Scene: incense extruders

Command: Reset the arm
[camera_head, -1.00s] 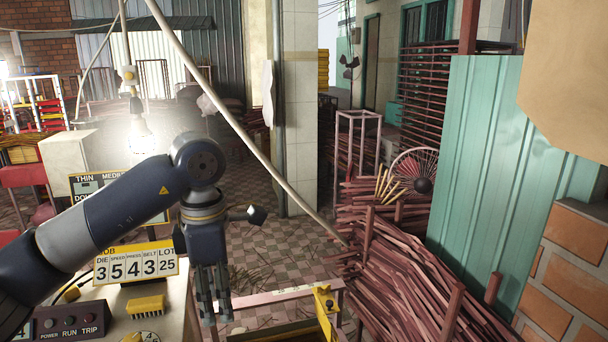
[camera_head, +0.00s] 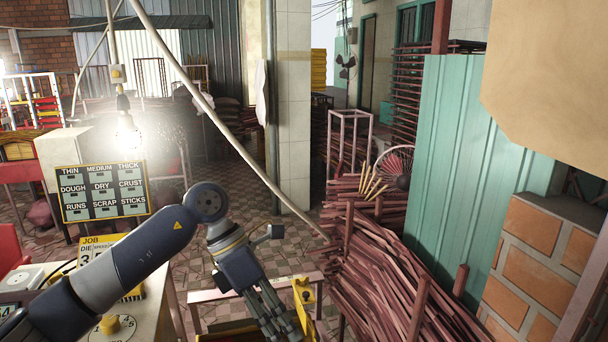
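My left arm comes in from the left. Its dark gripper (camera_head: 280,322) points down and to the right above the yellow-edged frame at the bottom middle. Its fingers look apart, with nothing seen between them. My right arm and gripper are not in view.
A machine table (camera_head: 158,290) with a yellow knob (camera_head: 118,325) is at lower left. My arm partly covers the yellow job sign (camera_head: 92,246). A status board (camera_head: 104,191) stands behind. Bundles of reddish sticks (camera_head: 375,275) and a teal metal panel (camera_head: 475,170) are on the right.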

